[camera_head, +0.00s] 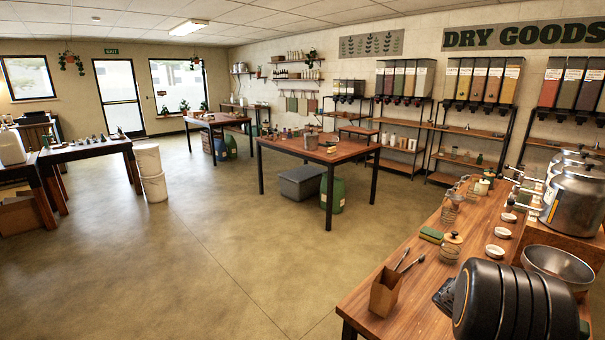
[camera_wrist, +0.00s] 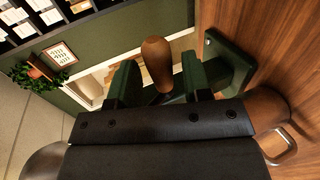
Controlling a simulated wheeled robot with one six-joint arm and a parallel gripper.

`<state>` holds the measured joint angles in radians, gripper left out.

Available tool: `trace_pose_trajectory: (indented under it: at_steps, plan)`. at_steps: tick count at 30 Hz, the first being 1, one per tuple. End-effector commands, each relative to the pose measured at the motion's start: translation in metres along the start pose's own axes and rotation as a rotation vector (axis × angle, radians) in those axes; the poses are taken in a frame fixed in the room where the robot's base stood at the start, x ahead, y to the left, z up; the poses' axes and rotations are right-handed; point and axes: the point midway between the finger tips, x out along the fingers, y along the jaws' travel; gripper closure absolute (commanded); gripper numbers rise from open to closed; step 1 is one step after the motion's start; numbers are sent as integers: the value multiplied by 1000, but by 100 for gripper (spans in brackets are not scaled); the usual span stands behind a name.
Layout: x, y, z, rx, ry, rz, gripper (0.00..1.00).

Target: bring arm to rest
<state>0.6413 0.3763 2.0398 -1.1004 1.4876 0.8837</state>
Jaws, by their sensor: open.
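My gripper (camera_wrist: 157,82) shows in the wrist view, with a dark green finger on either side and a gap between them. A brown rounded knob or handle (camera_wrist: 157,58) shows in that gap. I cannot tell whether it touches a finger or lies beyond them. My dark ribbed arm (camera_head: 510,302) is over the right-hand wooden counter (camera_head: 407,296) in the head view. The gripper's fingers are not clear there.
On the counter are a brown box with utensils (camera_head: 385,291), a steel bowl (camera_head: 558,264), small white dishes (camera_head: 495,251) and steel urns (camera_head: 575,205). A middle table (camera_head: 335,157) and stacked white buckets (camera_head: 155,188) stand beyond. Open floor (camera_head: 200,265) lies left.

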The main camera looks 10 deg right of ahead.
Motion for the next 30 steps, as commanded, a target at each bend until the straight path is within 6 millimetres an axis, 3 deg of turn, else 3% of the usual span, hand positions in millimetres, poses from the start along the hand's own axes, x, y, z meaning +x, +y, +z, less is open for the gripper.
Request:
trace_pose_trajectory:
  at_steps: [3,13,30]
  plan:
    - [0,0,0,0,0,0,57]
    - [0,0,0,0,0,0,88]
    - [0,0,0,0,0,0,88]
